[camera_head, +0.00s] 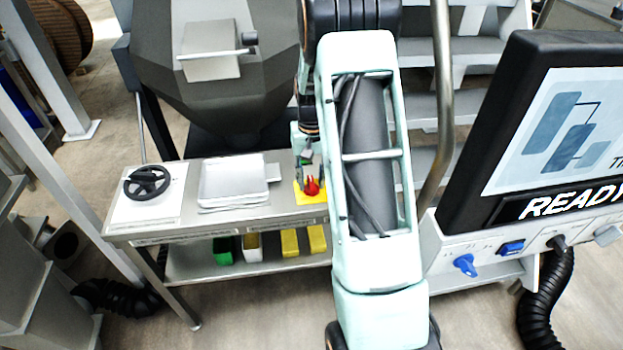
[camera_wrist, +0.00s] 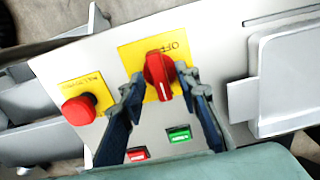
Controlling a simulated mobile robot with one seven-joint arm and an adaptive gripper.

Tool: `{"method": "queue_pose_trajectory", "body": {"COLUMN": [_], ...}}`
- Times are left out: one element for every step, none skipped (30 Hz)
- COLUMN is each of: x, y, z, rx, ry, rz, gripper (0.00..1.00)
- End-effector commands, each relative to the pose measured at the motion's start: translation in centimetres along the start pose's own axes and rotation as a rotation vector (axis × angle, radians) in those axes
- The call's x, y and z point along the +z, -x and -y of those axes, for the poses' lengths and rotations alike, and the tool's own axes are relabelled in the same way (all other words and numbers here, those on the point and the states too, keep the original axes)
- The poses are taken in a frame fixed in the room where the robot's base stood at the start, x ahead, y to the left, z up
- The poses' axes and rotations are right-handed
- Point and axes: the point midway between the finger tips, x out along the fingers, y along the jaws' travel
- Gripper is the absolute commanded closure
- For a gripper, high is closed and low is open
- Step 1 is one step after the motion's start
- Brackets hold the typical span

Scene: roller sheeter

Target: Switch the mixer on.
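A red rotary knob (camera_wrist: 157,70) sits on a yellow plate (camera_wrist: 128,52) with OFF lettering in the wrist view. Its white mark is at the end nearer the bottom of that picture. My gripper (camera_wrist: 162,90) is open, with one finger on each side of the knob; the right fingertip is very close to it, and I cannot tell whether it touches. In the head view the red knob (camera_head: 311,187) shows on the bench under my gripper (camera_head: 306,172). The wrist view also shows a green button (camera_wrist: 179,134) and a small red button (camera_wrist: 137,155).
A red mushroom button (camera_wrist: 78,110) on a yellow plate is left of the knob. A metal tray (camera_wrist: 285,80) lies to the right. In the head view a black handwheel (camera_head: 147,183) stands on the bench's left, and a READY screen (camera_head: 560,130) is at right.

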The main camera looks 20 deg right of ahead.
Motion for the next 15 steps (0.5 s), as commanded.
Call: {"method": "queue_pose_trajectory", "body": {"x": [0.0, 0.0, 0.0, 0.0, 0.0, 0.0, -0.1, -0.1, -0.1, -0.1, -0.1, -0.1, -0.1, -0.1, -0.1], "y": [0.0, 0.0, 0.0, 0.0, 0.1, 0.3, 0.6, 0.9, 1.5, 2.0, 2.6, 3.4, 4.1, 4.7, 5.6], "z": [0.0, 0.0, 0.0, 0.0, 0.0, 0.0, 0.0, 0.0, 0.0, 0.0, 0.0, 0.0, 0.0, 0.0, 0.0], "rx": [0.0, 0.0, 0.0, 0.0, 0.0, 0.0, 0.0, 0.0, 0.0, 0.0, 0.0, 0.0, 0.0, 0.0, 0.001], "ry": [0.001, 0.001, 0.001, 0.001, 0.001, 0.001, 0.001, 0.001, 0.001, 0.001, 0.001, 0.001, 0.001, 0.001, 0.001], "rz": [0.0, 0.001, 0.001, 0.0, 0.0, -0.001, -0.001, -0.002, -0.003, -0.003, -0.004, -0.004, -0.005, -0.005, -0.005], "gripper": [0.7, 0.7, 0.7, 0.7, 0.7, 0.7, 0.7, 0.7, 0.7, 0.7, 0.7, 0.7, 0.7, 0.7, 0.7]}}
